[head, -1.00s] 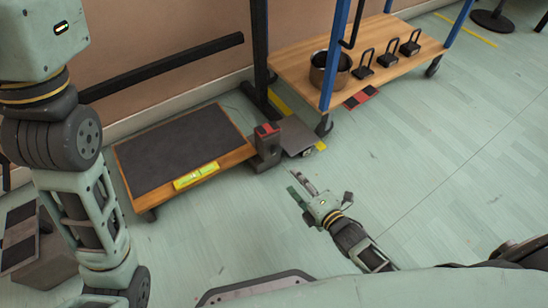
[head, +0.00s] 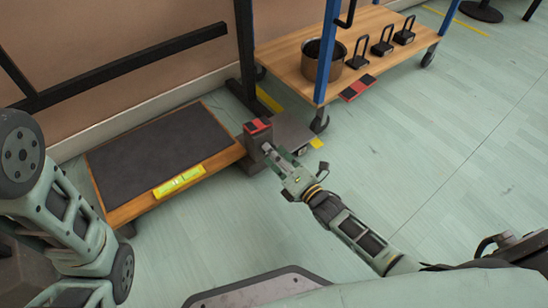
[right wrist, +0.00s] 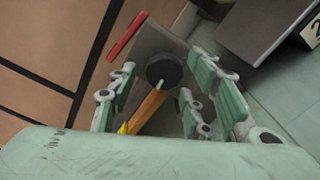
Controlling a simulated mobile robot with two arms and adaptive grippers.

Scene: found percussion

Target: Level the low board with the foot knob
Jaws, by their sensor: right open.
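The low board (head: 130,208) has a wooden rim and a dark top, and stands at left in the head view. A yellow spirit level (head: 180,181) lies along its front edge; its bubble is too small to read. At the board's right end stands a dark grey block with a red top (head: 258,127). My right gripper (head: 271,156) is open at this block. In the right wrist view, a round black knob (right wrist: 164,69) shows between and beyond the spread fingers of the right gripper (right wrist: 165,90). I cannot tell whether they touch it. My left gripper is out of view.
A wooden trolley shelf (head: 300,65) with blue posts stands at the back, holding a metal pot (head: 322,62) and several dark handled weights (head: 383,42). A black frame post (head: 244,50) rises behind the block.

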